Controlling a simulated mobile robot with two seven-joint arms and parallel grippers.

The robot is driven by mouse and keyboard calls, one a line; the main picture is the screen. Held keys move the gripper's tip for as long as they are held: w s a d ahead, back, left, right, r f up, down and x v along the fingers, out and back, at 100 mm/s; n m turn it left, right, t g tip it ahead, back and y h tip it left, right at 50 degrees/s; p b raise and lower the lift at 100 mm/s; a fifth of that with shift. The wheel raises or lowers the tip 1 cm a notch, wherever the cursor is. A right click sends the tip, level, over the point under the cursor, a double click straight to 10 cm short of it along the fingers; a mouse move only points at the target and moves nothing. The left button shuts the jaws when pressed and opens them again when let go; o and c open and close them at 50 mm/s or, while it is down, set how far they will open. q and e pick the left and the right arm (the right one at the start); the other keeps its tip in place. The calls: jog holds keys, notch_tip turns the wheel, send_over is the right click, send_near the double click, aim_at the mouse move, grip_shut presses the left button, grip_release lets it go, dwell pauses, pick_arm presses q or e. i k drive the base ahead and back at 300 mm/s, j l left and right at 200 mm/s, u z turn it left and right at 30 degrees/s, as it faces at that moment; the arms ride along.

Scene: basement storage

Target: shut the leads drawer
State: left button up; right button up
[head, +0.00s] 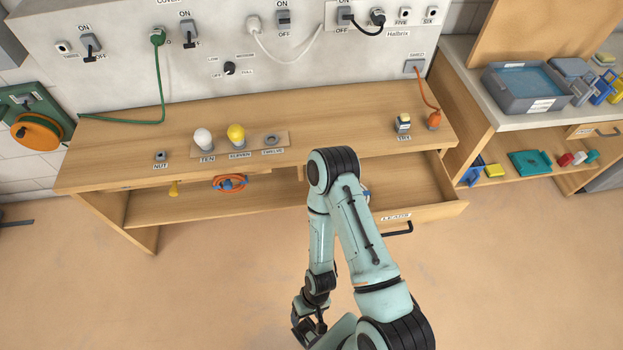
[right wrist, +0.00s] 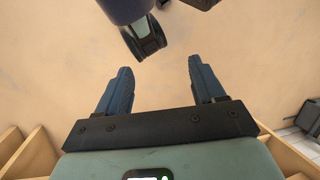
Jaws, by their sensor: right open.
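The leads drawer (head: 440,211) is pulled out at the right end of the wooden workbench. Its front carries a label, partly readable, and a dark bar handle (head: 398,230). My right arm crosses in front of the drawer's left part and hides it; a small blue thing shows inside beside the arm. My right gripper (head: 308,328) hangs low in front of the bench, apart from the drawer. In the right wrist view the gripper (right wrist: 162,85) is open, with nothing between its fingers and floor beyond. My left gripper is not in view.
The bench top (head: 330,145) holds a white bulb (head: 202,139), a yellow bulb (head: 236,133) and small labelled parts. An orange cable (head: 230,183) lies on the shelf below. A side counter with a grey tray (head: 527,88) stands right. Floor in front is clear.

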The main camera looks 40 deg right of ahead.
aim_at(410, 189)
jog(key=z, duration=2.5)
